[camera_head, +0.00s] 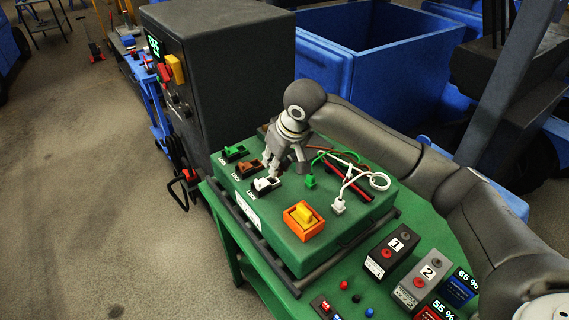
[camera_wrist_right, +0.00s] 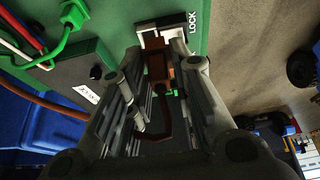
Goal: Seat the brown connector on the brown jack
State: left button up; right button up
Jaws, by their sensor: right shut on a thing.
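My right gripper (camera_head: 281,163) reaches down over the green box from the right, near the row of jacks. In the right wrist view, it (camera_wrist_right: 156,62) is shut on the brown connector (camera_wrist_right: 157,67), whose brown cable hangs between the fingers. The connector is hard to make out in the head view. The brown jack (camera_head: 248,168) sits on the box's left part, between the green jack (camera_head: 235,153) and the white jack (camera_head: 265,184). The gripper is to the right of the brown jack; I cannot tell how high the connector is. My left gripper is not in view.
A green connector (camera_head: 310,182) and a white connector (camera_head: 339,206) lie with their cables on the green box (camera_head: 270,222). An orange-framed yellow switch (camera_head: 304,216) is near its front. A dark cabinet (camera_head: 222,75) stands behind. Numbered boxes (camera_head: 391,251) stand at the right front.

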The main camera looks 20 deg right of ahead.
jog(key=w+a+p, duration=0.1)
jog(key=w+a, duration=0.2)
jog(key=w, duration=0.9)
jog(key=shift+w+a+p, duration=0.2)
jog(key=shift+a+p, duration=0.05)
jog(key=shift+p, duration=0.1)
jog(key=shift+f, duration=0.15)
jog(key=shift+f+b, duration=0.3)
jog(key=shift+f, duration=2.6)
jog(key=shift+w+d, duration=0.3)
jog(key=shift+w, duration=0.2)
